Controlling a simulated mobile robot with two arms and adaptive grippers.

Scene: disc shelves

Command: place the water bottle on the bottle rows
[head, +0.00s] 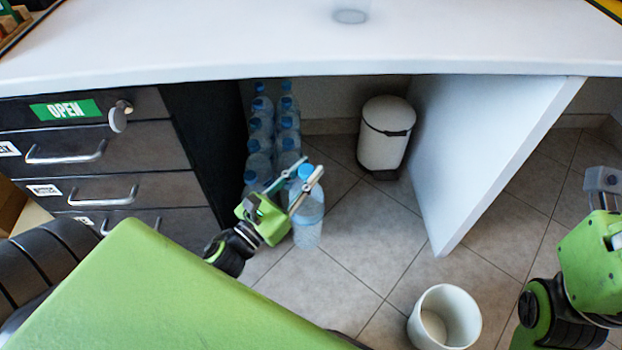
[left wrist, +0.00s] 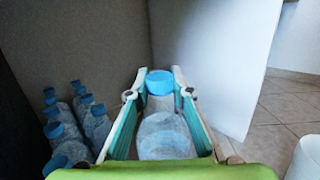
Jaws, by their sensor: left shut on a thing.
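A clear water bottle with a blue cap (head: 309,222) is upright under the desk, in front of the bottle rows. My left gripper (head: 303,180) is shut on it near its neck. In the left wrist view the bottle (left wrist: 165,135) sits between the two fingers of the gripper (left wrist: 160,95). I cannot tell whether its base touches the floor. The bottle rows (head: 260,130) stand in two lines beside the dark drawer side; they also show at the left in the left wrist view (left wrist: 95,122). My right gripper (head: 603,185) is at the right edge; its fingers are partly visible.
A white pedal bin (head: 385,138) stands to the right of the rows. A white desk panel (head: 480,140) and an open white bin (head: 444,318) are further right. Drawers with an OPEN label (head: 90,150) stand at left, under the white desktop (head: 250,45). Tiled floor between is clear.

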